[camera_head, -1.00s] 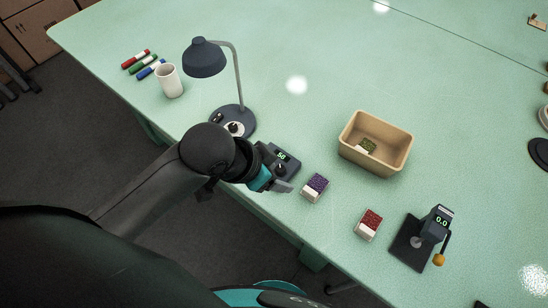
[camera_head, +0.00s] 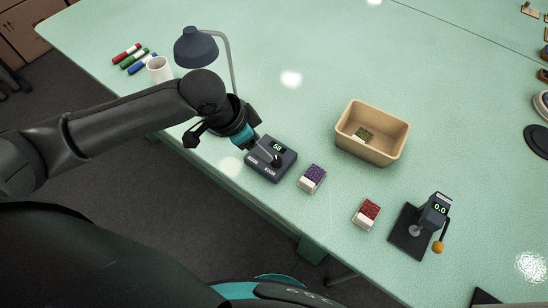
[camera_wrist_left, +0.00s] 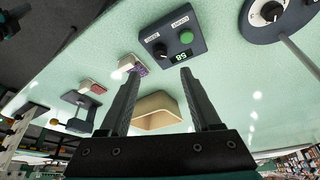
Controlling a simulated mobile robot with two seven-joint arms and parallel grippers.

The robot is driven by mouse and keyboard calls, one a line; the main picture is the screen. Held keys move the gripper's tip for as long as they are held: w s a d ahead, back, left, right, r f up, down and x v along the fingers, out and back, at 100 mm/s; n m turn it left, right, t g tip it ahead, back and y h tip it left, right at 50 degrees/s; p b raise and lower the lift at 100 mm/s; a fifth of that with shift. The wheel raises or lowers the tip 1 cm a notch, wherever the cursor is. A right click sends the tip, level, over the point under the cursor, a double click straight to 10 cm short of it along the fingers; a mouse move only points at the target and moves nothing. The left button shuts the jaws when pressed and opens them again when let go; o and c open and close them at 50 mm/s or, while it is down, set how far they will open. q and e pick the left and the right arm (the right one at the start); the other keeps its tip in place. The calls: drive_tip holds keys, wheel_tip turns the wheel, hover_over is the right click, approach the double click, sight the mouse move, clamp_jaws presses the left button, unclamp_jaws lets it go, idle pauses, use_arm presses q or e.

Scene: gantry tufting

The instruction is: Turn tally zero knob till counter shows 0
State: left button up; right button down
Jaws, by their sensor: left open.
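The tally counter (camera_head: 263,174) is a dark box near the table's front edge. Its lit green display reads two digits, apparently in the fifties. In the left wrist view the counter (camera_wrist_left: 197,48) appears turned around, with a black knob (camera_wrist_left: 160,50) and a green button (camera_wrist_left: 186,38), each under a small label. My left gripper (camera_head: 264,154) is above the counter and partly covers its top. In the left wrist view its fingers (camera_wrist_left: 158,73) are apart with nothing between them, and the knob lies just beyond the tips. My right gripper is not seen.
A desk lamp (camera_head: 195,48) stands behind my left arm, with a cup (camera_head: 159,70) and markers beside it. A purple-topped box (camera_head: 312,178), a red-topped box (camera_head: 366,214), a tan bin (camera_head: 352,147) and a device reading 0.0 (camera_head: 437,209) are to the right.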

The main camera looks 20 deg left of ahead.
sight(276, 160)
use_arm(q)
drive_tip(key=b+x, duration=0.2)
drive_tip(key=x, duration=0.7)
drive_tip(key=shift+w+d+f, duration=0.1)
drive_tip(key=shift+w+f, duration=0.1)
drive_tip(key=shift+f, duration=0.15)
clamp_jaws()
